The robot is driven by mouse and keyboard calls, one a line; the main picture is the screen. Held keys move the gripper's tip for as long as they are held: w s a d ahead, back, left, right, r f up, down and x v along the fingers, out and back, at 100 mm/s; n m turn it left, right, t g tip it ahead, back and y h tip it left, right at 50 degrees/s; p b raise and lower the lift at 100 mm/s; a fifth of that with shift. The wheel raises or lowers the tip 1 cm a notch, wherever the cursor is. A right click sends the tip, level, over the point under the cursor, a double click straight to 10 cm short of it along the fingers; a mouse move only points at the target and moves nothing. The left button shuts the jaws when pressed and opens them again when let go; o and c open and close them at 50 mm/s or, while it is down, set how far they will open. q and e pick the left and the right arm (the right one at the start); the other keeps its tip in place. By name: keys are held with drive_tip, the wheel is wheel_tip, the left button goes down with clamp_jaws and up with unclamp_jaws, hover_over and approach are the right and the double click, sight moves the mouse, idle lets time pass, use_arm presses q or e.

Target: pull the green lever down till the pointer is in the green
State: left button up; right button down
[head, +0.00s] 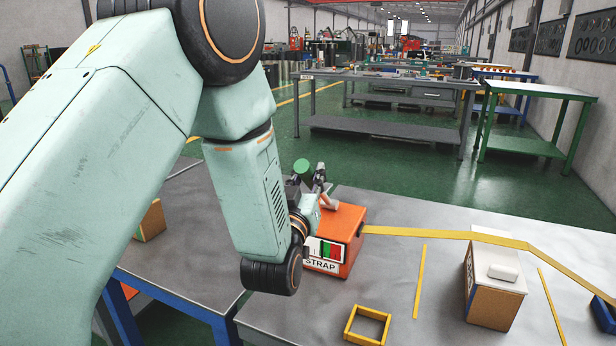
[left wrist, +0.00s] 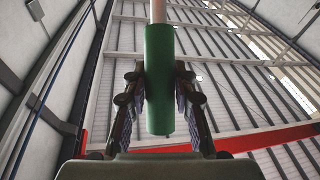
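The green lever handle (head: 302,167) stands above an orange box (head: 347,226) marked STRAP. In the left wrist view the green handle (left wrist: 160,80) is upright between the two fingers of my left gripper (left wrist: 160,100), with a pale rod at its top. My left gripper (head: 308,180) is at the handle in the head view. One finger is on each side, close to the handle; I cannot tell if they press on it. A gauge (head: 328,250) with green and red zones is on the box front; my arm hides part of it and the pointer cannot be made out. My right gripper is not in view.
A yellow strap (head: 450,235) runs right from the box across the grey table. A yellow square frame (head: 367,325) lies in front, and a brown carton (head: 492,290) with a white item on top stands at right. Some table lies clear between the box and carton.

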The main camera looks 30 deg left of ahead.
use_arm(q)
drive_tip(key=o, duration=0.5)
drive_tip(key=shift+w, duration=0.1)
drive_tip(key=v, duration=1.2)
drive_tip(key=shift+f, duration=0.1)
